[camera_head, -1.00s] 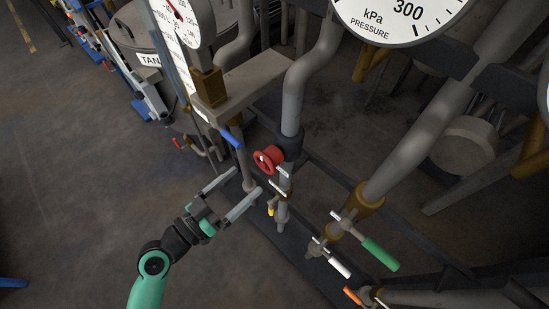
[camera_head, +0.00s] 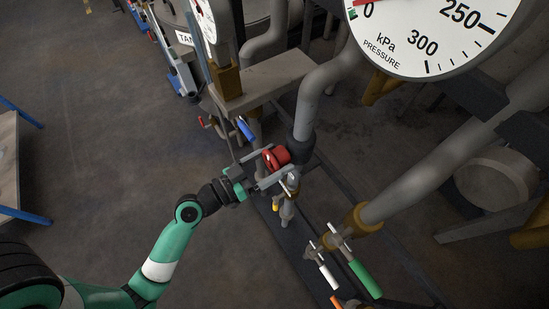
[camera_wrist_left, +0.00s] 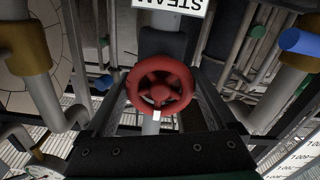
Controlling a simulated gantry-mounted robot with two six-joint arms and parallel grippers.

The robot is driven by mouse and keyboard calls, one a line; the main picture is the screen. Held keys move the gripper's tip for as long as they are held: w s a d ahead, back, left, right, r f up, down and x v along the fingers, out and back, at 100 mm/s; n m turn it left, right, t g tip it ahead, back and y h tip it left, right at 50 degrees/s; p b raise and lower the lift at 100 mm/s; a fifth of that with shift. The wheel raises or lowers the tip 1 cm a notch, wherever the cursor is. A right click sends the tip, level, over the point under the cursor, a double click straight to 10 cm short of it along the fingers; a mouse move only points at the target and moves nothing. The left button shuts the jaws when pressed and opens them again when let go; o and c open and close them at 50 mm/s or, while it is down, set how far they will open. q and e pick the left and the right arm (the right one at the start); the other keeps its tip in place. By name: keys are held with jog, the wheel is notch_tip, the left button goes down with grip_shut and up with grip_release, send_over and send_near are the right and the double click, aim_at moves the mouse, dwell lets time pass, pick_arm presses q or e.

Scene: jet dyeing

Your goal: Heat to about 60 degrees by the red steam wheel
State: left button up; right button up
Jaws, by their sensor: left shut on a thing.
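The red steam wheel (camera_head: 275,158) sits on a grey vertical pipe in the head view. My left gripper (camera_head: 272,167) has its two fingers on either side of the wheel and is shut on it. In the left wrist view the red wheel (camera_wrist_left: 161,87) shows face-on between the fingers, with a white mark at its lower rim and a STEAM label (camera_wrist_left: 172,4) above it. A temperature dial (camera_head: 203,18) is partly visible at the top of the head view; its reading cannot be made out. My right gripper is not in view.
A large kPa pressure gauge (camera_head: 425,35) fills the top right. A blue-handled valve (camera_head: 246,130) is just left of the wheel. White (camera_head: 328,276) and green (camera_head: 365,279) valve handles lie below right. The floor at left is open.

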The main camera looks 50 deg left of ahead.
pick_arm(q)
jog(key=shift+c, duration=1.4)
jog(key=shift+n, duration=0.3)
jog(key=n+p, duration=0.1)
jog(key=n, duration=0.3)
jog(key=shift+n, duration=0.3)
jog(key=shift+n+p, duration=0.65)
jog(key=shift+n, duration=1.65)
jog(key=o, duration=1)
jog(key=shift+o, duration=0.2)
